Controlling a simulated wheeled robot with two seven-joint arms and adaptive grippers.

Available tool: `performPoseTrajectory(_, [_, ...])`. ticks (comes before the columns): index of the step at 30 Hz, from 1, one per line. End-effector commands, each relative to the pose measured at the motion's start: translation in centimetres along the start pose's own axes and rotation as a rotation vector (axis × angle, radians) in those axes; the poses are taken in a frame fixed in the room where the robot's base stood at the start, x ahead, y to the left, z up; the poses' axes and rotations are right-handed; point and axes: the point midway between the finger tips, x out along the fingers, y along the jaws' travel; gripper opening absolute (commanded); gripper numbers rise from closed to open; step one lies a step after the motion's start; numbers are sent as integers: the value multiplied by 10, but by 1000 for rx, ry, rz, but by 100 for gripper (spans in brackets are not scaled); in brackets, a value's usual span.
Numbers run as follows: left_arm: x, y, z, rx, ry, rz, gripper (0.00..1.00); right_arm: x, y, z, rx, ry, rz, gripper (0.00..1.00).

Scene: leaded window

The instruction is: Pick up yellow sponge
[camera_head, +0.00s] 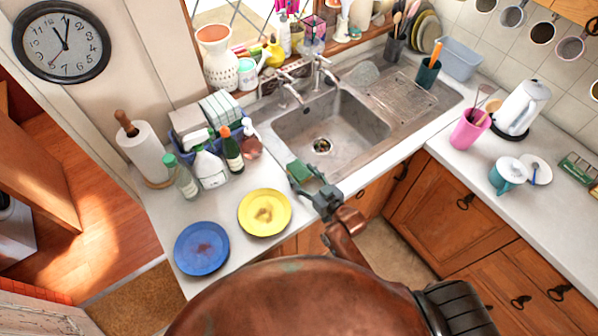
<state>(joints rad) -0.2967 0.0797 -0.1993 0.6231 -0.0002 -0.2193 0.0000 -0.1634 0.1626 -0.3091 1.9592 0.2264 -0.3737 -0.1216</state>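A small block with a green top (298,170) lies at the front rim of the sink, at the fingertips of my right gripper (305,178). It may be the sponge with its green side up; no yellow face of it shows clearly. The gripper's dark fingers are spread to either side of the block. I cannot tell whether they press on it or stand just around it. My copper-coloured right arm comes up from below and hides part of the counter front. My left gripper is not in view.
A yellow plate (264,212) and a blue plate (202,248) lie left of the gripper. Bottles, including a dark green one (232,152), stand behind them. The sink basin (335,125) is open beyond. A pink cup (468,130) stands on the right counter.

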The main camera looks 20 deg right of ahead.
Motion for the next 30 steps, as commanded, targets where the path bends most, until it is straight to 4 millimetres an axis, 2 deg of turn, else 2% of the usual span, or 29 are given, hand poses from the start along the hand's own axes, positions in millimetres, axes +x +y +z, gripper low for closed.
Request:
performPoseTrajectory(7, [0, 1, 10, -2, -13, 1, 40, 0, 0, 0, 0, 0, 0, 35])
performPoseTrajectory(20, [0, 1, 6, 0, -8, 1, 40, -1, 0, -5, -1, 1, 0, 34])
performPoseTrajectory(23, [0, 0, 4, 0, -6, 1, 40, -2, 0, -13, -2, 3, 0, 34])
performPoseTrajectory(27, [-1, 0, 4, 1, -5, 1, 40, -6, 0, -33, -3, 4, 0, 34])
performPoseTrajectory(30, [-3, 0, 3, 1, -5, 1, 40, -26, -2, -46, -1, 1, 1, 34])
